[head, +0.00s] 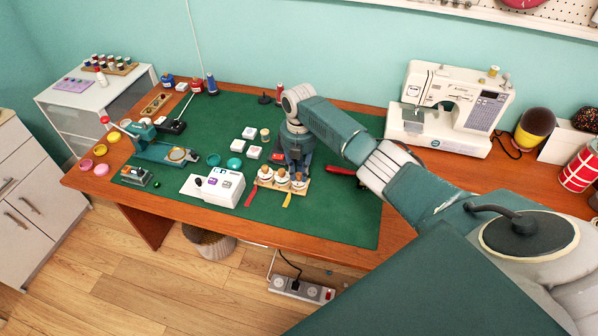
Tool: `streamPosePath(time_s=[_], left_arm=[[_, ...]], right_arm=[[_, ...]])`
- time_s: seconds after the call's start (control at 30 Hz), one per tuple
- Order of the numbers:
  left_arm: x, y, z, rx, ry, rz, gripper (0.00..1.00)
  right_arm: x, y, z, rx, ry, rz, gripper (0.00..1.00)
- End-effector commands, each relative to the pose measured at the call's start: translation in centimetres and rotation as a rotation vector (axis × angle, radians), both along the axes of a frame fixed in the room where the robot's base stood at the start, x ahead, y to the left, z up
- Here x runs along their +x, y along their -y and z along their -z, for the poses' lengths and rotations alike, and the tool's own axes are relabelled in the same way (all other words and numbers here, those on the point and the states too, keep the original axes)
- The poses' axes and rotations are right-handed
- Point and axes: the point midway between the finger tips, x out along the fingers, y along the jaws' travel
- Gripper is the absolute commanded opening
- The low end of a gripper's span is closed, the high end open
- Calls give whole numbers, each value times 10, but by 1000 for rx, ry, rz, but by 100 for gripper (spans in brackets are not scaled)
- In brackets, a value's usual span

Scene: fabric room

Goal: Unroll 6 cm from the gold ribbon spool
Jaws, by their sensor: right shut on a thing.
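A small wooden stand (270,186) on the green mat carries three ribbon spools in a row. A red ribbon tail (251,196) hangs at the front from the left spool (265,173). A gold ribbon tail (287,201) hangs below the gold ribbon spool (282,178) in the middle. My right gripper (295,170) points down onto the spools from behind and is shut at the gold spool. The fingers are small and dark, so the exact contact is hard to see. My left gripper is out of view.
A white box with buttons (221,186) stands close left of the stand. Small white boxes (250,133) and teal dishes (236,162) lie behind it. A red-handled tool (341,171) is to the right. A sewing machine (449,108) stands at the back right. The mat's front right is clear.

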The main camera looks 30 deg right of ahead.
Motion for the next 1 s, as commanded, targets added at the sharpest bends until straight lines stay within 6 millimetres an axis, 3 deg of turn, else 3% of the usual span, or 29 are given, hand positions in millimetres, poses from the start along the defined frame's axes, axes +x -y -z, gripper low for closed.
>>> streamPosePath(time_s=[0.2, 0.23, 0.3, 0.67, 0.77, 1.0], left_arm=[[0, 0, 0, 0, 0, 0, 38], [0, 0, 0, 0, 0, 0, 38], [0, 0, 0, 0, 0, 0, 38], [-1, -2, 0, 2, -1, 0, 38], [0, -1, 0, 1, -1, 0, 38], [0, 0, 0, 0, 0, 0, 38]], right_arm=[[1, 1, -1, -1, 3, 1, 0], [1, 1, -1, -1, 3, 1, 25], [1, 1, -1, -1, 3, 1, 38], [1, 0, -5, 0, 2, 1, 38], [2, 0, -17, 0, 4, 0, 38], [2, 1, -68, -1, 7, 1, 38]])
